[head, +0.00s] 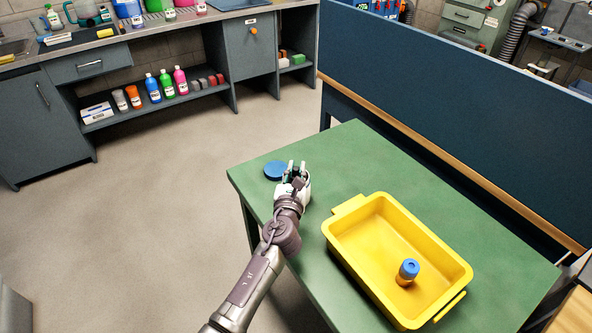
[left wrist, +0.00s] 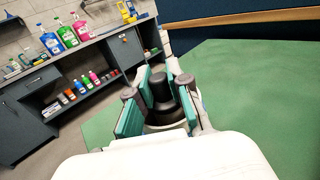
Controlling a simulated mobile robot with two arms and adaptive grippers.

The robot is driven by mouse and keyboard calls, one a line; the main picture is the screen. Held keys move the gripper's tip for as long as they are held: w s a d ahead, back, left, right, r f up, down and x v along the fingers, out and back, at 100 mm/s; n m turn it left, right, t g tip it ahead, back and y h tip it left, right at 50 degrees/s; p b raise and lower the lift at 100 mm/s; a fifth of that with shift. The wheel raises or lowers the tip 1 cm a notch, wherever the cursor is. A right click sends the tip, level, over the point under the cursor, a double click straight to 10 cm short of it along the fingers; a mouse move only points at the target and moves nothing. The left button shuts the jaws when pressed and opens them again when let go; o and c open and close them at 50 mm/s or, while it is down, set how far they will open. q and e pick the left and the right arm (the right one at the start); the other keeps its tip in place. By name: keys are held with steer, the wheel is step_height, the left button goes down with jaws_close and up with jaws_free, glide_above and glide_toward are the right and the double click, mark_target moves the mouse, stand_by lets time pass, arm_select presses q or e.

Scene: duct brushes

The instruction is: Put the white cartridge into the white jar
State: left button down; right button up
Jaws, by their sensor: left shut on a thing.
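My left gripper (head: 297,170) is over the far left part of the green table (head: 250,178), right beside a flat blue disc (head: 274,170). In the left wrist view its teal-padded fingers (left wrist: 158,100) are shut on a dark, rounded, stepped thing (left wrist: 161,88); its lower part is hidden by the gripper. I cannot tell whether this is part of the white cartridge. I cannot make out a white jar on the table in either view. My right gripper is not in view.
A yellow tray (head: 345,209) stands on the table to the right, with an orange, blue-topped container (head: 408,270) upright in it. A dark blue partition (head: 450,120) runs behind the table. A bench (head: 140,70) with several bottles stands at the back left.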

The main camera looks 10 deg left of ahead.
arm_select(q)
steer(key=shift+f, duration=0.35)
steer(key=c, duration=1.1)
jaws_free()
steer(key=shift+r, duration=0.15)
steer(key=shift+s+r+p, duration=0.1)
steer(key=shift+r+p, duration=0.55)
steer(key=shift+r, duration=0.05)
steer(key=s, duration=1.1)
steer(key=shift+s+d+f, duration=0.2)
steer(key=shift+s+d, duration=0.2)
steer(key=shift+d, duration=0.05)
